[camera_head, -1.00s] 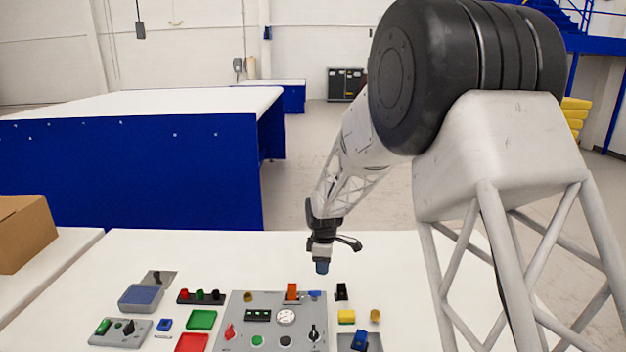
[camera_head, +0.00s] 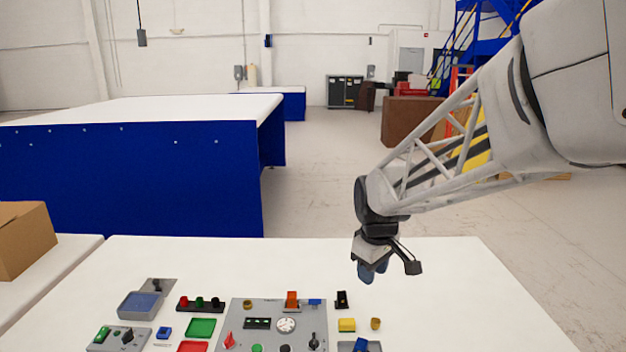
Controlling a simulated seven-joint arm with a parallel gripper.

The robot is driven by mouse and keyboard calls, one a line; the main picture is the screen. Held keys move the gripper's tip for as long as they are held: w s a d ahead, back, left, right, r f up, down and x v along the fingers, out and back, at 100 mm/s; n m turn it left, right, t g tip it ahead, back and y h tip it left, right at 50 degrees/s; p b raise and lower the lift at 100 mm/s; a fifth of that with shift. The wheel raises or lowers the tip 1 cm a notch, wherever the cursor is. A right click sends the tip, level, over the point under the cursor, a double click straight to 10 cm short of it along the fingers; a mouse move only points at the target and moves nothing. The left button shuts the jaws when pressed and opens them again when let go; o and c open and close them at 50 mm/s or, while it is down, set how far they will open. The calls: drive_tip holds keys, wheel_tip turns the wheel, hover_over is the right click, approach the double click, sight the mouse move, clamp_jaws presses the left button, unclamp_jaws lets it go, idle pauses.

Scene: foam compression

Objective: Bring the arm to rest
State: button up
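My gripper (camera_head: 374,271) hangs at the end of my arm above the right part of the white table (camera_head: 430,310). It points down and is clear of the things on the table. A dark blue piece shows at its tip, and a dark bracket sticks out to its right. I cannot tell whether its fingers are open or shut, or whether the blue piece is part of it. My arm reaches in from the upper right.
A grey control panel (camera_head: 272,333) with a dial and switches lies at the front middle. A cardboard box (camera_head: 25,240) stands left. The table's right side is bare.

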drive_tip(key=s+d+r+m, duration=0.1)
drive_tip(key=s+m, duration=0.3)
drive_tip(key=s, duration=0.9)
drive_tip(key=s+d+r+m+t, duration=0.1)
drive_tip(key=s+d+m, duration=0.3)
drive_tip(key=s, duration=0.9)
drive_tip(key=shift+s+d+m, duration=0.25)
drive_tip(key=shift+d+m, duration=0.05)
drive_tip(key=shift+d, duration=0.05)
drive_tip(key=shift+w+r, duration=0.1)
idle(0.7)
